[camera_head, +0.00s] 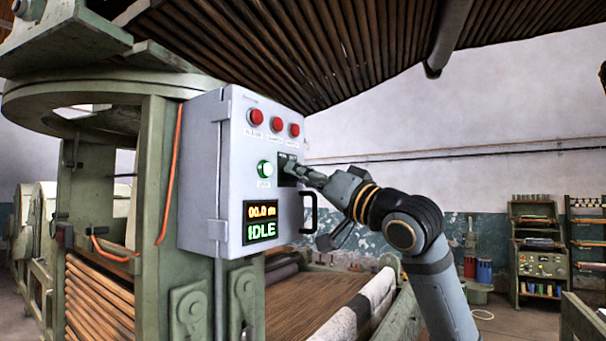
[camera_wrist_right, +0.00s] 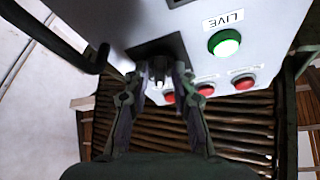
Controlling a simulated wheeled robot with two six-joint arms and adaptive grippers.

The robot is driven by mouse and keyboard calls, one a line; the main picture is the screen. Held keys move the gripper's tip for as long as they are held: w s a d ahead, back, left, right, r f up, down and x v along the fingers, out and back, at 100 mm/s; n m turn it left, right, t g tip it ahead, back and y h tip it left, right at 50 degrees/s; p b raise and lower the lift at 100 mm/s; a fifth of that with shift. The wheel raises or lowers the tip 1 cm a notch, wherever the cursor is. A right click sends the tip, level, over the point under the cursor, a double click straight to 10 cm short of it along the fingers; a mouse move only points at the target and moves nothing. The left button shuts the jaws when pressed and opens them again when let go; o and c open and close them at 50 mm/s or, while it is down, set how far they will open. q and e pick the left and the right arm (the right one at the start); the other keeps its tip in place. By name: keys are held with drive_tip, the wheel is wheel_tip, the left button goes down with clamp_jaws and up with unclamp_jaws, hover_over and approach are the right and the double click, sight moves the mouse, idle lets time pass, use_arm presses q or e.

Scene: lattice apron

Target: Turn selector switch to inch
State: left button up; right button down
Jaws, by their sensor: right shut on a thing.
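The selector switch (camera_wrist_right: 158,68) sits on a dark plate on the front of the grey control box (camera_head: 205,150). My right gripper (camera_head: 291,170) reaches in from the right and is at this plate. In the right wrist view, the fingers of my right gripper (camera_wrist_right: 156,78) are shut on the switch knob, one on each side. The fingers hide most of the knob, so I cannot tell which position it points to. The display (camera_head: 260,222) on the box reads 00.0 m and IDLE. My left gripper is not in view.
Three red buttons (camera_head: 276,124) are above the switch. A lit green LIVE lamp (camera_head: 265,169) is left of it. A black door handle (camera_head: 309,212) stands out at the box's right edge, below my gripper. Wooden slats (camera_head: 270,50) hang overhead.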

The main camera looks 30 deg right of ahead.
drive_tip(key=shift+r+m+h+p, duration=0.1)
drive_tip(key=shift+m+h+p, duration=0.15)
drive_tip(key=shift+m+h, duration=0.75)
drive_tip(key=shift+r+m+h+p, duration=0.15)
drive_tip(key=shift+m+h, duration=0.25)
drive_tip(key=shift+m, duration=1.2)
drive_tip(key=shift+f, duration=0.15)
drive_tip(key=c, duration=1.4)
unclamp_jaws()
